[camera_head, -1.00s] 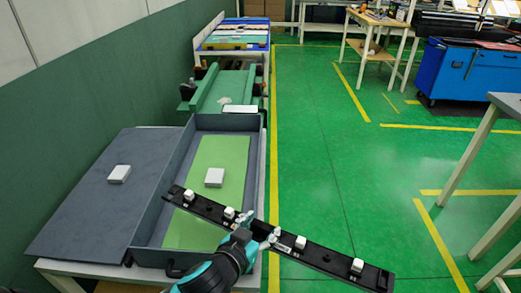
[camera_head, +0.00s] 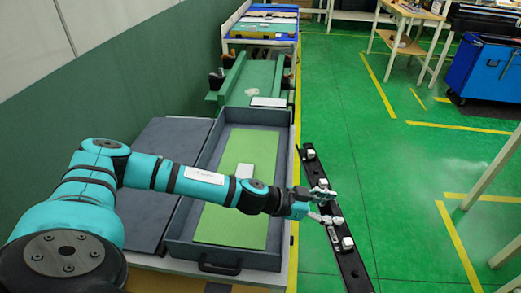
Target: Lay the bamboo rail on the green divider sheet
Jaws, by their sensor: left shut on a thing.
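The rail (camera_head: 352,268) is a long black strip with several white clips on it; it looks black, not bamboo-coloured. My left gripper (camera_head: 320,207) is shut on the rail near its middle. The rail hangs to the right of the grey case, over the floor, and slants from upper left to lower right. The green divider sheet (camera_head: 222,222) lies flat inside the open grey case (camera_head: 220,256). A small white block (camera_head: 244,170) sits on the sheet, partly hidden by my left arm. My right gripper is not in view.
The case's grey lid (camera_head: 150,215) lies open on the left, partly behind my arm. A green fixture (camera_head: 250,82) and a blue-edged tray (camera_head: 262,28) stand beyond the case.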

